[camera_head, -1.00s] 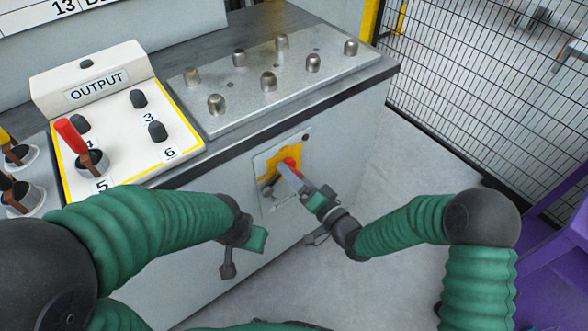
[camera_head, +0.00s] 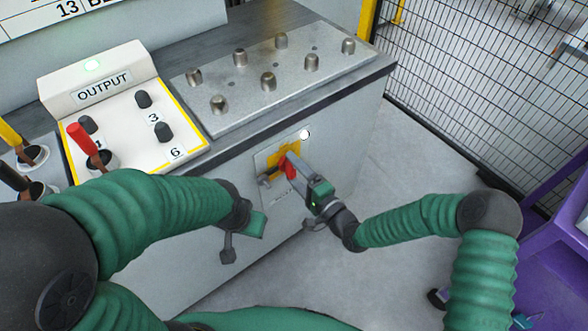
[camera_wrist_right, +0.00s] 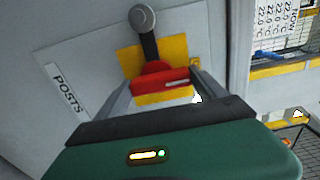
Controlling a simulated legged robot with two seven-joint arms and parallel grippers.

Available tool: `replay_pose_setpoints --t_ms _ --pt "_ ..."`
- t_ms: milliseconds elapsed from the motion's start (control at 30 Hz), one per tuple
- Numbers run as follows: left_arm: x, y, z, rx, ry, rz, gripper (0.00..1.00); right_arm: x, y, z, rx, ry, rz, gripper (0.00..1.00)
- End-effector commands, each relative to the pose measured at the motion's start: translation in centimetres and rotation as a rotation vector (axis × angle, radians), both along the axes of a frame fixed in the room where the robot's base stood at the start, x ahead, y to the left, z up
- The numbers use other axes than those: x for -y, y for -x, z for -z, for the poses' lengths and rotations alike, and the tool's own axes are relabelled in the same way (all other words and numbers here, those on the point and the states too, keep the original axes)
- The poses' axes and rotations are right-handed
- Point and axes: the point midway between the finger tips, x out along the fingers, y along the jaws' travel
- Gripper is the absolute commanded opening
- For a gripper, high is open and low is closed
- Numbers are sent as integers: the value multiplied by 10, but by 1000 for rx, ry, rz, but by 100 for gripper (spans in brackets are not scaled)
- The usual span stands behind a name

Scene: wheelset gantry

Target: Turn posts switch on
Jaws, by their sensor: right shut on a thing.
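The posts switch is a red rotary handle (camera_head: 289,166) on a yellow plate (camera_head: 272,160), set in a panel on the cabinet's front. In the right wrist view the red handle (camera_wrist_right: 160,78) sits between my right gripper's fingers, near a label reading POSTS (camera_wrist_right: 66,90). My right gripper (camera_head: 294,163) is shut on the handle. A small round lamp (camera_head: 304,134) at the panel's upper right is lit white. My left gripper (camera_head: 243,246) hangs in front of the cabinet, away from the switch; its fingers seem apart, with nothing between them.
Above the switch is a metal plate (camera_head: 275,75) with several metal posts. An OUTPUT box (camera_head: 100,90) with a red lever and black knobs stands at left, its top lamp green. A mesh fence (camera_head: 480,90) and purple frame (camera_head: 550,245) stand at right.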

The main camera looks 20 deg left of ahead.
Motion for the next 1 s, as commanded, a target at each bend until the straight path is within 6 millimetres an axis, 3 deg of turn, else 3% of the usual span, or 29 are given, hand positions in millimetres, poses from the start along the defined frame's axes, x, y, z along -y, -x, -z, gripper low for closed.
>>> replay_pose_setpoints --t_ms 367,400,533,833,1000 --pt "0 0 0 0 0 0 36 3 -1 4 -16 0 6 7" --pt "0 0 0 0 0 0 36 3 -1 5 -16 0 6 81" --pt "0 0 0 0 0 0 36 2 -1 4 -15 0 6 98" --pt "0 0 -1 0 0 0 36 4 2 1 -9 -2 3 100" --pt "0 0 -10 0 0 0 36 27 19 -1 -12 -3 4 100"
